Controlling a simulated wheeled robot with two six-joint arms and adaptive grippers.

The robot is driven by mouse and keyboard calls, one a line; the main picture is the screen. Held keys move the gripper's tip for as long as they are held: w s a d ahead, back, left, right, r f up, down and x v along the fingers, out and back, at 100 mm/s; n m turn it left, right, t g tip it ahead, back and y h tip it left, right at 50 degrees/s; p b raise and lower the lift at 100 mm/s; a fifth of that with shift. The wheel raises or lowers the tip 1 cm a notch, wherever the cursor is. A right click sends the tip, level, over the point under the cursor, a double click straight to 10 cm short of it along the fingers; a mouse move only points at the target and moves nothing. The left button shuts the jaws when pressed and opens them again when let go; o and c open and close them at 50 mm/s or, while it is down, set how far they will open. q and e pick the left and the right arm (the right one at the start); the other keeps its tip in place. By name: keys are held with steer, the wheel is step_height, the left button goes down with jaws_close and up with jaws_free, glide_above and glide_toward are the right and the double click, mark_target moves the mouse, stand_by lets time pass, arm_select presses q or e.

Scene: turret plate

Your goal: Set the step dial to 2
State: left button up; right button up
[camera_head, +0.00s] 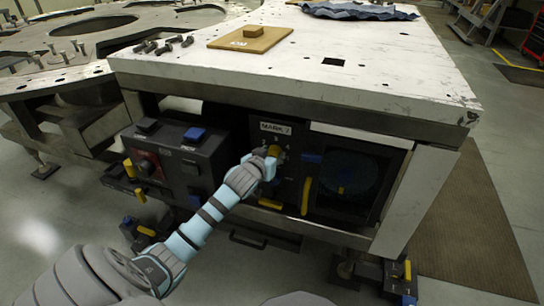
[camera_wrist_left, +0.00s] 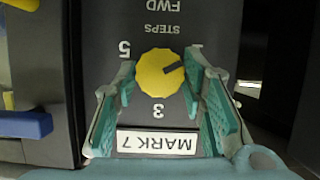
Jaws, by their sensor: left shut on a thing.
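The yellow step dial (camera_wrist_left: 160,76) sits on a dark panel below the MARK 7 label (camera_head: 275,128), which shows upside down in the left wrist view (camera_wrist_left: 157,143). Its dark pointer mark points right and slightly up there, near a partly hidden numeral at upper right. The 5 and 3 show. The numerals 2 and 4 are hidden in that view, apparently behind the fingers. My left gripper (camera_head: 268,161) is at the dial, its teal fingers on either side of the knob and shut on it. My right gripper is not in view.
A control box (camera_head: 178,160) with blue and yellow parts stands left of the panel. A yellow handle (camera_head: 306,195) and a dark round window (camera_head: 345,178) lie right of the dial. The white tabletop (camera_head: 400,75) overhangs above.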

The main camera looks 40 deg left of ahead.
arm_select(q)
steer(key=shift+r+p, duration=0.1)
steer(key=shift+p, duration=0.35)
steer(key=m+y+p, duration=0.1)
steer(key=m+p, duration=0.1)
steer(key=p, duration=0.1)
steer(key=shift+d+m+g+y, duration=0.2)
steer(key=shift+m+g+y, duration=0.1)
steer(key=shift+m+y, duration=0.1)
steer(key=shift+m, duration=0.3)
steer(key=shift+w+d+f+m+y+b, duration=0.15)
steer(key=shift+m+y+b, duration=0.2)
steer(key=shift+m+y, duration=0.75)
steer(key=shift+s+f+m+y+b, duration=0.1)
steer(key=shift+m+y+b, duration=0.25)
steer(key=shift+m+y, duration=0.75)
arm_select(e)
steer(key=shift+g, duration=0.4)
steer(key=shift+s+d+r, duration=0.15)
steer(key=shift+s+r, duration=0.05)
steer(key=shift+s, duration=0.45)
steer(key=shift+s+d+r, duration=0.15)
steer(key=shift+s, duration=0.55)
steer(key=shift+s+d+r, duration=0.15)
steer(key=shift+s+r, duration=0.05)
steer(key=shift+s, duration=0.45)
arm_select(q)
steer(key=shift+m+h, duration=0.3)
